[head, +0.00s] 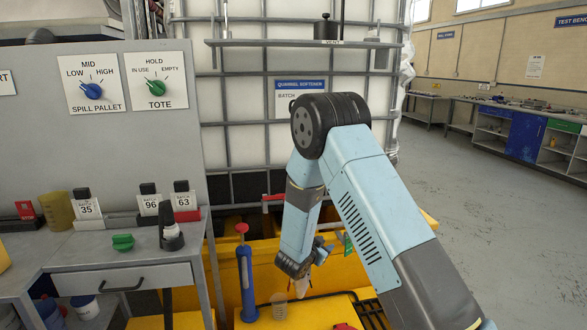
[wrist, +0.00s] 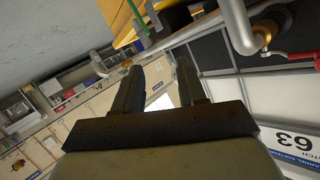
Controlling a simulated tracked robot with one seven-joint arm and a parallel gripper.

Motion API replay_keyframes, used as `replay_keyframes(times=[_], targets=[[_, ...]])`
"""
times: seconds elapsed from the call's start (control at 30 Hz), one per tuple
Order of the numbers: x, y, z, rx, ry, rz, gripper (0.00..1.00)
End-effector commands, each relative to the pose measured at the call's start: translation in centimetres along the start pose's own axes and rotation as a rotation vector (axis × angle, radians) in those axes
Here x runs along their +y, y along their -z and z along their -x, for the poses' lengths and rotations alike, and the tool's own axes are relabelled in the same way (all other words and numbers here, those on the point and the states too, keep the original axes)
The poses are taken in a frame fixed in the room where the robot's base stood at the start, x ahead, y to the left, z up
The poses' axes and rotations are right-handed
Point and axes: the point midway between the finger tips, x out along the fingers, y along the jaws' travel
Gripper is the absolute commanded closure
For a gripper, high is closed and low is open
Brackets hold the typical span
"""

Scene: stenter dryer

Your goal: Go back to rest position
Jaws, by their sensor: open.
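My light-blue arm rises from the lower right of the head view, bends at a black elbow, and hangs down in front of the caged white tote (head: 248,150). My gripper (head: 323,250) is low, above the yellow spill pallet, and partly hidden by my own wrist. In the wrist view, my gripper's two fingers (wrist: 158,82) stand apart with nothing held between them. The wrist view is tilted and shows a silvery pipe (wrist: 236,22) and a red handle (wrist: 300,57) to the right of the fingers.
A blue pump (head: 246,280) with a red top stands left of my gripper. Open floor (head: 480,230) lies at right, before the far benches.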

Motion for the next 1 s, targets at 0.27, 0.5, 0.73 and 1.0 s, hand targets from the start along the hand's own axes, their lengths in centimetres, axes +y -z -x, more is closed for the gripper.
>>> replay_keyframes(times=[0.27, 0.5, 0.73, 1.0], targets=[[-3.1, 7.0, 1.7, -0.174, 0.122, -0.047, 0.59], [-4.4, 12.7, 4.5, -0.306, 0.232, -0.042, 0.59], [-4.3, 17.8, 8.2, -0.415, 0.331, -0.003, 0.59], [-2.3, 23.2, 13.4, -0.522, 0.427, 0.080, 0.59]])
